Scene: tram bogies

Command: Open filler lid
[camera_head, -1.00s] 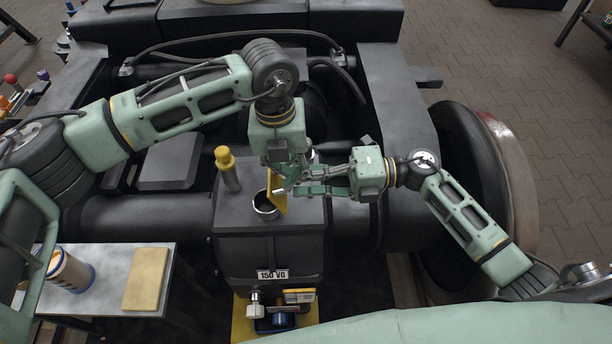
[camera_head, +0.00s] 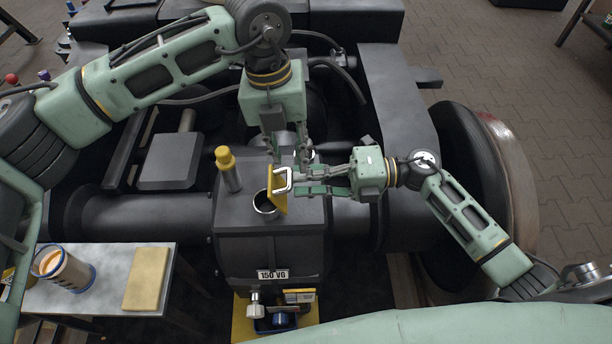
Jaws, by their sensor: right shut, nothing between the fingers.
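The yellow filler lid (camera_head: 277,204) stands upright, swung up at the right side of the round filler opening (camera_head: 265,207) on the dark housing. Its pale handle (camera_head: 283,181) faces right and shows clear of any fingers. My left gripper (camera_head: 289,160) comes down from above, just behind the lid; its fingers look apart, with nothing seen between them. My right gripper (camera_head: 300,181) points left beside the lid, close to the handle. It is shut and holds nothing. Whether its tips touch the lid cannot be told.
A yellow-capped cylinder (camera_head: 228,169) stands on the housing left of the opening. A blue tray (camera_head: 270,325) with small items sits below the 150 VG plate (camera_head: 273,274). A side table (camera_head: 105,300) at lower left holds a cup (camera_head: 64,271) and a yellow block (camera_head: 147,278).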

